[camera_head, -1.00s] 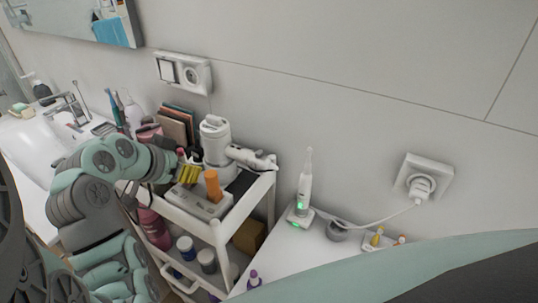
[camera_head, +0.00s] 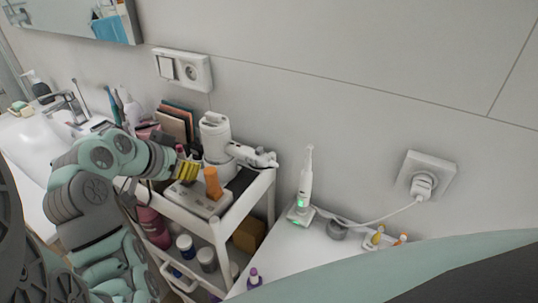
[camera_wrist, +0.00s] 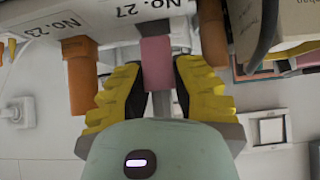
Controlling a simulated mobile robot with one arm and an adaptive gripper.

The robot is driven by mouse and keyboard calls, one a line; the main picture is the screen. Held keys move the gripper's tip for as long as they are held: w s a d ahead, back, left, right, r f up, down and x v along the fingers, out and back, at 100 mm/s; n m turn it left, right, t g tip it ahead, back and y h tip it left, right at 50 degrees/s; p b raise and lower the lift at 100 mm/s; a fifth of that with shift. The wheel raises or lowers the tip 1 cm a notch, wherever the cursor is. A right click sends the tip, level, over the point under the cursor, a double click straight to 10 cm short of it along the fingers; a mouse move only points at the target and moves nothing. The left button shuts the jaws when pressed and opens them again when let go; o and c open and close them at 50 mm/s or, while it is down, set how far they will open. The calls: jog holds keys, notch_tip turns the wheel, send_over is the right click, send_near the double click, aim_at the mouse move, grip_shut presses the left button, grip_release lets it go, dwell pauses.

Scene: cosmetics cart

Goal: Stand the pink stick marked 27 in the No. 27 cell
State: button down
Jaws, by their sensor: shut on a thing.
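My gripper (camera_wrist: 157,85) is shut on the pink stick (camera_wrist: 157,62), with yellow fingers on both sides of it in the wrist view. The stick's far end meets the lower edge of the white rack (camera_wrist: 100,15) by the "No. 27" label; I cannot tell whether it is inside the cell. An orange stick (camera_wrist: 82,82) stands by the "No. 23" label. In the head view my gripper (camera_head: 187,170) is over the back left part of the rack (camera_head: 202,204), and the orange stick (camera_head: 213,183) stands to its right. The mark on the pink stick is not readable.
A white hair dryer (camera_head: 216,140) stands behind the rack on the cart's top shelf. Another brownish-orange stick (camera_wrist: 213,35) is close to the right finger in the wrist view. Books (camera_head: 177,120) stand behind my gripper. An electric toothbrush (camera_head: 304,190) stands on the counter at right.

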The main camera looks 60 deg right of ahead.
jog(key=shift+f+b, duration=1.5)
jog(key=shift+f, duration=0.1)
jog(key=c, duration=0.9)
grip_release()
jog(key=shift+o, duration=0.2)
jog(key=shift+a, duration=0.1)
jog(key=shift+a+r, duration=0.1)
jog(key=shift+r, duration=0.2)
jog(key=v, duration=0.3)
jog(key=shift+w+a+r, duration=0.15)
jog(key=v, duration=0.8)
jog(key=shift+s, duration=0.3)
